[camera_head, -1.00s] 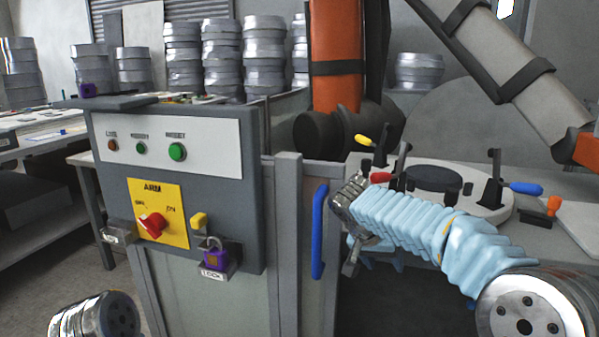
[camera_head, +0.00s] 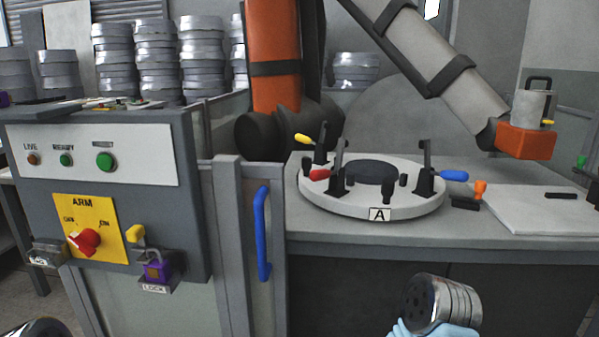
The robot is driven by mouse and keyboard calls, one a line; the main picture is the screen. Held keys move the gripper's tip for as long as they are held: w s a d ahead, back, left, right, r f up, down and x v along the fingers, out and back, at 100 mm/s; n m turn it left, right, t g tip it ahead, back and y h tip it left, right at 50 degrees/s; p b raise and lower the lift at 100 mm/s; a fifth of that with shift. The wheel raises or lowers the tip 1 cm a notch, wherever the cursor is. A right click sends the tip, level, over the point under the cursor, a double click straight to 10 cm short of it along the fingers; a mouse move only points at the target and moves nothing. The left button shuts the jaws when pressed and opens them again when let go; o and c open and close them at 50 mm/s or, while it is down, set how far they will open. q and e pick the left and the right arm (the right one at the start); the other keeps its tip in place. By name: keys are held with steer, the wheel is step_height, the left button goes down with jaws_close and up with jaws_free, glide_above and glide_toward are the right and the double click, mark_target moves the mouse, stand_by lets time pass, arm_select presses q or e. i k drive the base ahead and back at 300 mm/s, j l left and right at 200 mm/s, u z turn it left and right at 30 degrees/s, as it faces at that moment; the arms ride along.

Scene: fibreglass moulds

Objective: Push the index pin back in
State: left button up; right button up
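A round pale turntable plate (camera_head: 330,196) marked A sits on the grey bench, with a dark disc (camera_head: 373,172) in its middle. Toggle clamps with yellow (camera_head: 303,139), red (camera_head: 320,174) and blue (camera_head: 454,175) handles stand on it. Just right of the plate is a small black block (camera_head: 464,203) with an orange knob (camera_head: 480,188) beside it; this may be the index pin. How far in it sits cannot be told.
A grey control box (camera_head: 190,215) with a red switch (camera_head: 87,241) and a purple padlock (camera_head: 156,271) stands at left. A gate with a blue handle (camera_head: 262,233) adjoins the bench. A large arm with an orange end (camera_head: 526,140) hangs above the white board (camera_head: 550,212).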

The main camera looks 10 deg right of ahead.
mark_target(480, 187)
steer(key=z, duration=1.45)
steer(key=i+l, duration=0.2)
steer(key=l, duration=0.15)
steer(key=i+l+u, duration=0.15)
steer(key=i+l, duration=0.2)
steer(key=l, duration=0.3)
steer(key=u, duration=0.05)
